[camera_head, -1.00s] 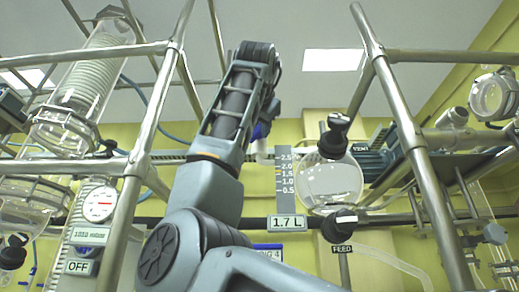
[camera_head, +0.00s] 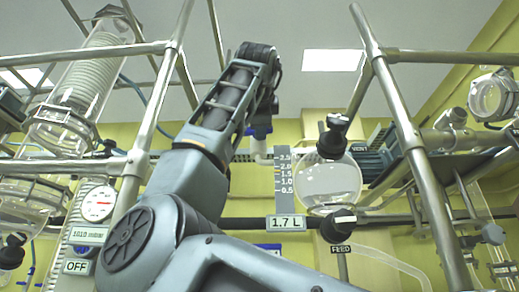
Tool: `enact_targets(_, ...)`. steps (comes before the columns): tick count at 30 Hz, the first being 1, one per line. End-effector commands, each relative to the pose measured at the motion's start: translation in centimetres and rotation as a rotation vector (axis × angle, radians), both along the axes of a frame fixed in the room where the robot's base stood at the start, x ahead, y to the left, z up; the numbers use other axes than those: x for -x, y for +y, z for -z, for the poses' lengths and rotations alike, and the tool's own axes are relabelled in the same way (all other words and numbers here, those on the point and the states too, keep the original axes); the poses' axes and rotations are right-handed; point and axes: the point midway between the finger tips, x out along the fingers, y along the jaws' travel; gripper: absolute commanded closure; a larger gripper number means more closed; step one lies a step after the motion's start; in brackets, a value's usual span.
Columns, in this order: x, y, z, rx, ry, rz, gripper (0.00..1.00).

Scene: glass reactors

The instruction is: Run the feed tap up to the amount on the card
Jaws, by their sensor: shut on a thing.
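The round glass feed vessel (camera_head: 331,180) hangs right of centre beside a grey scale (camera_head: 284,178) marked 0.5 to 2.5. The liquid is clear, and I cannot read its level surely. The card (camera_head: 286,223) reads 1.7 L and sits just below the scale. The feed tap (camera_head: 338,224) has a black and white knob under the vessel, above the FEED label (camera_head: 341,249). Another black tap (camera_head: 333,135) sits on top of the vessel, near the VENT label (camera_head: 359,146). My arm rises left of the scale; no gripper fingers show, and none are visible at the feed tap.
Steel frame tubes (camera_head: 407,120) stand right of the vessel, with more tubes at left. At left are a glass coil condenser (camera_head: 75,95), a round dial (camera_head: 99,204) and an OFF sign (camera_head: 77,267). A clear hose (camera_head: 385,257) runs right from below the feed tap.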

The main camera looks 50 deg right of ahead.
Motion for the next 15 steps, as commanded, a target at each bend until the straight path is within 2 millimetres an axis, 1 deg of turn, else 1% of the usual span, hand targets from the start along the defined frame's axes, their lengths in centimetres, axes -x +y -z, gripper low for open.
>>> enact_targets(7, 0.04, -0.03, 0.20, -0.060, -0.071, 0.000, 1.00)
enact_targets(15, 0.05, -0.06, 0.23, -0.079, -0.095, 0.001, 1.00)
